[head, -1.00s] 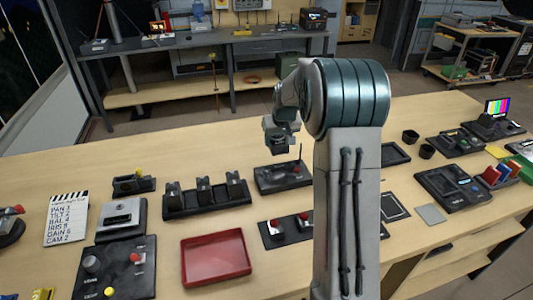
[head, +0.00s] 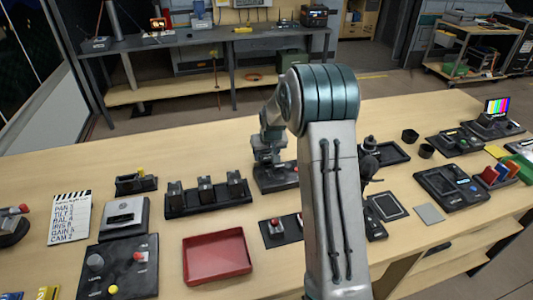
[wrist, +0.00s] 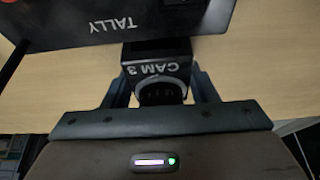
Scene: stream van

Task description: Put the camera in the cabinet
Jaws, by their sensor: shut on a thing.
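A small black block with a round lens-like ring and the label CAM 3 (wrist: 157,65), which looks like the camera, sits between my fingers in the wrist view. My gripper (wrist: 162,80) is shut on it, with one finger on each side. In the head view my gripper (head: 268,158) is low over the black tally box (head: 278,184) and partly covers it; the held camera cannot be made out there. Whether the camera touches the tally box or the table is unclear. I cannot tell for sure which thing is the cabinet.
The black TALLY panel (wrist: 100,22), with a thin dark rod, is just beyond the camera. A rack (head: 208,199) with three small upright devices stands to the left, and a red tray (head: 217,278) nearer. Many control boxes fill the table. A wooden shelf unit (head: 355,22) stands far behind.

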